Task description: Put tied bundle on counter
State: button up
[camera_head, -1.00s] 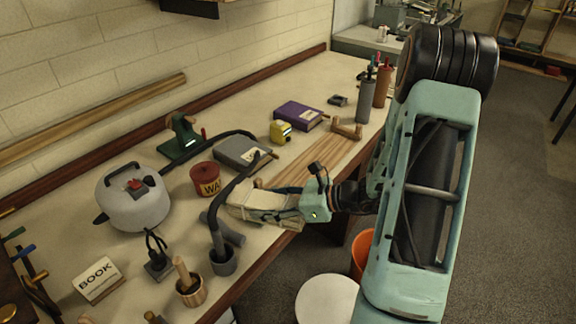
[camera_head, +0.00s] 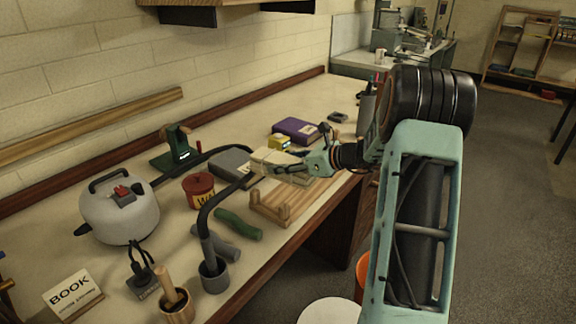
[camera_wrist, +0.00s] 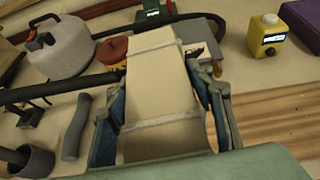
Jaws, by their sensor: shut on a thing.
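The tied bundle (camera_wrist: 158,88) is a cream block with pale bands across it. In the wrist view it fills the space between the fingers of my gripper (camera_wrist: 160,125), which is shut on its sides. In the head view the bundle (camera_head: 275,160) is at the end of my gripper (camera_head: 295,168), over the counter (camera_head: 235,115). It overlaps the grey book and the wooden board in the picture. I cannot tell whether its underside touches anything; it looks held above the counter.
A grey kettle-like pot (camera_head: 120,212), a red tin (camera_head: 199,190), a yellow device (camera_head: 279,142) and a purple book (camera_head: 297,130) stand around. A wooden cradle (camera_head: 268,208) is near the front edge. The far counter is fairly clear.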

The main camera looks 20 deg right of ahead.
jog(key=shift+m+t+h, duration=0.4)
jog(key=shift+m+t, duration=0.1)
jog(key=shift+w+d+f+b, duration=0.7)
jog(key=shift+f+b, duration=0.5)
jog(key=shift+f, duration=0.7)
jog(key=shift+w+d+f+b, duration=0.35)
jog(key=shift+w+f+b, duration=0.7)
jog(key=shift+f, duration=0.8)
jog(key=shift+w+d+f+b, duration=0.6)
jog(key=shift+f+b, duration=0.8)
jog(key=shift+f, duration=0.5)
jog(key=shift+f, duration=0.35)
jog(key=o, duration=1.7)
jog(key=shift+o, duration=0.3)
jog(key=shift+f, duration=0.1)
jog(key=shift+s, duration=0.15)
